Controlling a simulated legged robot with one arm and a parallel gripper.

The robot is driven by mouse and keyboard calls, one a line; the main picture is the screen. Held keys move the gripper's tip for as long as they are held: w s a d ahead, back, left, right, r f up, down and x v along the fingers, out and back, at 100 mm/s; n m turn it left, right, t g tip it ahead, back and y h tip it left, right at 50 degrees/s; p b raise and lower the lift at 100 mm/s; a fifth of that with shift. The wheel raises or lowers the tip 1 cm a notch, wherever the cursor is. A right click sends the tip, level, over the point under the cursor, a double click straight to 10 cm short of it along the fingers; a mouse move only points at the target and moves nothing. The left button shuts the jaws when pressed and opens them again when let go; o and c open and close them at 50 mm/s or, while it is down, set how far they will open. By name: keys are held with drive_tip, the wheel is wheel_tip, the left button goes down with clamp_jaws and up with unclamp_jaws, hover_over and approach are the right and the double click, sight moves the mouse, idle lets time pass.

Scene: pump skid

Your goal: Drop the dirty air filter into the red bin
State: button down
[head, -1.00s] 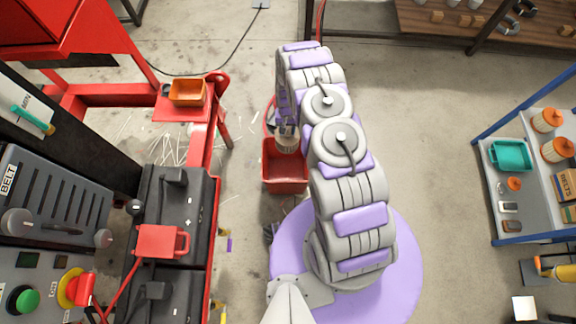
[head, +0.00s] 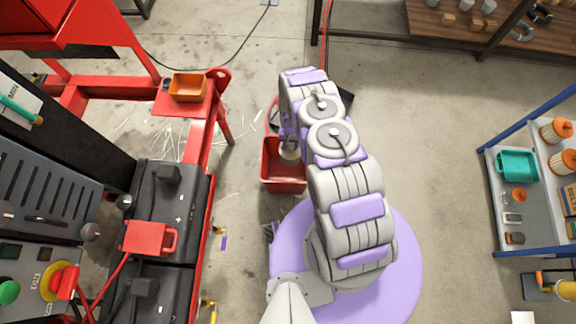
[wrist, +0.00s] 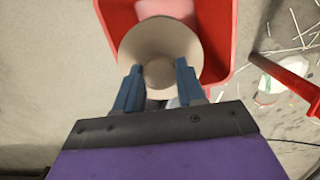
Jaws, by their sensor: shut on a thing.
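The red bin (head: 284,184) stands on the floor left of my arm in the head view. In the wrist view the red bin (wrist: 228,38) lies behind and below the held filter. My gripper (wrist: 160,82) is shut on the air filter (wrist: 160,40), a pale beige round piece with a disc-shaped face. In the head view the filter (head: 289,155) shows small over the bin's opening, beside my wrist. Its lower part and its height above the bin are hard to tell.
A red machine frame with an orange tray (head: 187,88) stands left of the bin. A blue-framed shelf (head: 505,210) with a teal tray (head: 516,164) is at the right. Open concrete floor lies between my arm and the shelf.

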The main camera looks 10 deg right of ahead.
drive_tip(key=shift+a+f, duration=0.1)
drive_tip(key=shift+f, duration=0.35)
drive_tip(key=shift+a+f, duration=0.1)
drive_tip(key=shift+a, duration=0.15)
drive_tip(key=c, duration=0.6)
unclamp_jaws()
drive_tip(key=shift+d, duration=0.2)
drive_tip(key=shift+a, duration=0.1)
drive_tip(key=r+p, duration=0.1)
drive_tip(key=r, duration=0.4)
drive_tip(key=w+r+p, duration=0.1)
drive_tip(key=r, duration=0.5)
drive_tip(key=w+r+p, duration=0.1)
drive_tip(key=r+p, duration=0.1)
drive_tip(key=r, duration=0.4)
drive_tip(key=shift+d+r, duration=0.1)
drive_tip(key=shift+d, duration=0.25)
